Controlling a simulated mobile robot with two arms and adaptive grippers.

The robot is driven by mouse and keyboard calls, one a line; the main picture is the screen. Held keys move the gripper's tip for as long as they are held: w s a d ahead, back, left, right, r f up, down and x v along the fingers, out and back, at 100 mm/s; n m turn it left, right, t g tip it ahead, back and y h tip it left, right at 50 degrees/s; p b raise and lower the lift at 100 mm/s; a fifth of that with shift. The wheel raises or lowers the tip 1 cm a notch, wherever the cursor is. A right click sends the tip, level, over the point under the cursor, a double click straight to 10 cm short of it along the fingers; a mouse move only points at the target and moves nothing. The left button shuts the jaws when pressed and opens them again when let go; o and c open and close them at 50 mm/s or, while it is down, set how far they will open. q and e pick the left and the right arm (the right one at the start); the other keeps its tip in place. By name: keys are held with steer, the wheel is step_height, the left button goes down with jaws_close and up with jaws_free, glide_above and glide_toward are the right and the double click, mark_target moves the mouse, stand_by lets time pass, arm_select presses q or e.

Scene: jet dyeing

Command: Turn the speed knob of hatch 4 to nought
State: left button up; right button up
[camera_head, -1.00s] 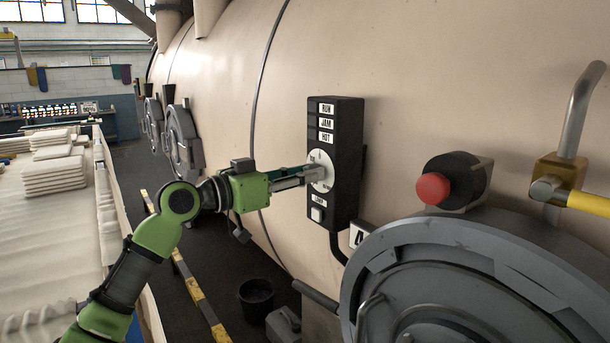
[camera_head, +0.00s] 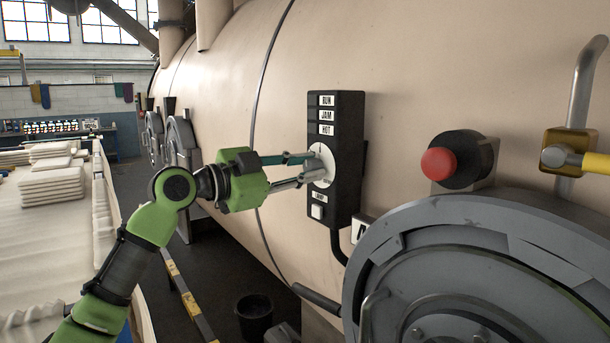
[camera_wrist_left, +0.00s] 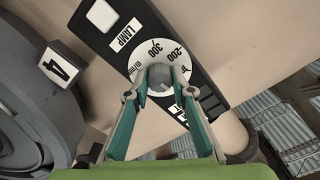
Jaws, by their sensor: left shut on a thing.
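The speed knob (camera_wrist_left: 160,77) is a small grey knob at the centre of a white dial (camera_head: 322,165) on a black control box (camera_head: 346,130). In the left wrist view the dial (camera_wrist_left: 143,56) shows 200, 300 and part of "m/min". My left gripper (camera_head: 311,170) is shut on the knob, one finger on each side of it. The fingers hide part of the dial, and I cannot read the setting. The plate marked 4 (camera_wrist_left: 60,65) is beside the grey round hatch (camera_head: 450,265). My right gripper is not in view.
A red button (camera_head: 438,164) on a black housing sticks out above the hatch. A yellow-handled pipe fitting (camera_head: 568,150) is at far right. A black bucket (camera_head: 254,316) stands on the floor below. White folded cloth (camera_head: 55,188) lies on the left.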

arm_select(q)
steer(key=shift+m, duration=0.6)
steer(key=o, duration=1.1)
steer(key=v, duration=1.2)
steer(key=shift+w+f, duration=0.1)
